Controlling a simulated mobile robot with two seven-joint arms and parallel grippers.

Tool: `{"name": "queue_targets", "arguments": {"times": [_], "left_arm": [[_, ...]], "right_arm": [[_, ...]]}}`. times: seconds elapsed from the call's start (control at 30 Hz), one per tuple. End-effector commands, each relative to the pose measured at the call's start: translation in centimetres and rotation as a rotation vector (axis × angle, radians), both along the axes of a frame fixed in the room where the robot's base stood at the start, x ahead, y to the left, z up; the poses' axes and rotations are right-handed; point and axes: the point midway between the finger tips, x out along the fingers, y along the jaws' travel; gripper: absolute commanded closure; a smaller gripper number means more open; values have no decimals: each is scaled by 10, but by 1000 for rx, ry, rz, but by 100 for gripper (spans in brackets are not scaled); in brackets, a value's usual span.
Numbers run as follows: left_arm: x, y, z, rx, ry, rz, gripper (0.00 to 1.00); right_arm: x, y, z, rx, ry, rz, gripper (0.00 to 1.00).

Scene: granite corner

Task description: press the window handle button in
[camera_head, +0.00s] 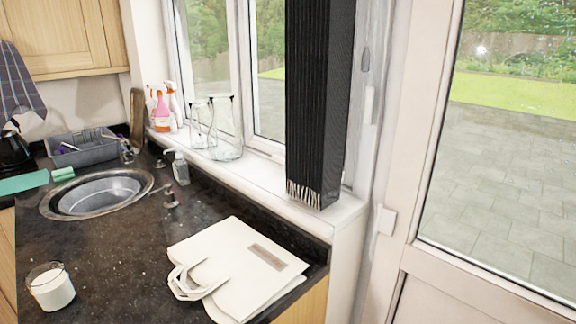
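The window (208,50) stands behind the sill, with a white frame. A slim white upright fitting (369,105) sits on the frame to the right of the tall black ribbed column; it looks like a handle. A small grey oval piece (365,60) is just above it. No button can be made out at this size. A second white handle-like fitting (385,221) sits lower, at the left edge of the glazed door (420,215). The black column hides part of the window frame. Neither of my grippers is in view.
The black column (318,100) stands on the sill (260,175), right of glass jars (226,130) and spray bottles (160,108). The dark counter (110,255) holds a sink (97,194), a soap bottle (180,168), a white candle (51,287) and a cream bag (235,265).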

Motion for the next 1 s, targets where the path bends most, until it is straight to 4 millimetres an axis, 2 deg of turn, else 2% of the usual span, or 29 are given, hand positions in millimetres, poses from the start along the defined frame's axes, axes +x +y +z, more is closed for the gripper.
{"name": "queue_targets", "arguments": {"times": [0.03, 0.17, 0.2, 1.0], "left_arm": [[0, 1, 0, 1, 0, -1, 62], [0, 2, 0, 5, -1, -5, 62], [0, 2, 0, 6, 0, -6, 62], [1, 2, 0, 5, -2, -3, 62]], "right_arm": [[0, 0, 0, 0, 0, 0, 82], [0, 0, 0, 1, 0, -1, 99], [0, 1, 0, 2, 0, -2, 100], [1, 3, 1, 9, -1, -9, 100]]}}
